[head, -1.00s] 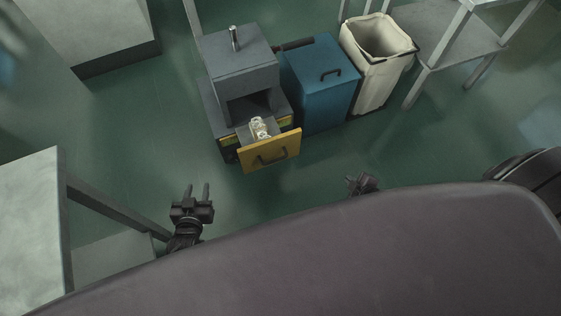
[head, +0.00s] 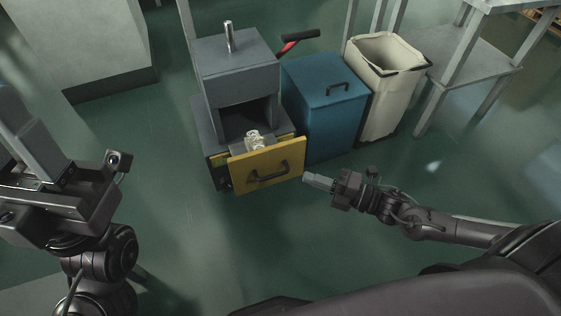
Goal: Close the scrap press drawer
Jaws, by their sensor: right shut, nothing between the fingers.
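The scrap press (head: 235,80) is a grey boxy machine with a metal post on top. Its drawer (head: 240,172) has a yellow front with a black handle and stands pulled out from the body. Pale, clear scrap (head: 254,141) shows inside, behind the front. My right gripper (head: 309,179) is shut and empty, its fingertips pointing left close to the right edge of the drawer front; I cannot tell if they touch. My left gripper (head: 28,135) is large at the left edge, away from the drawer, and its finger gap is not clear.
A blue bin (head: 325,105) with a lid handle stands right of the press, then a cream bin (head: 390,95) and a grey table (head: 470,60). A red and black lever (head: 297,42) sticks out behind the press. The floor in front of the drawer is clear.

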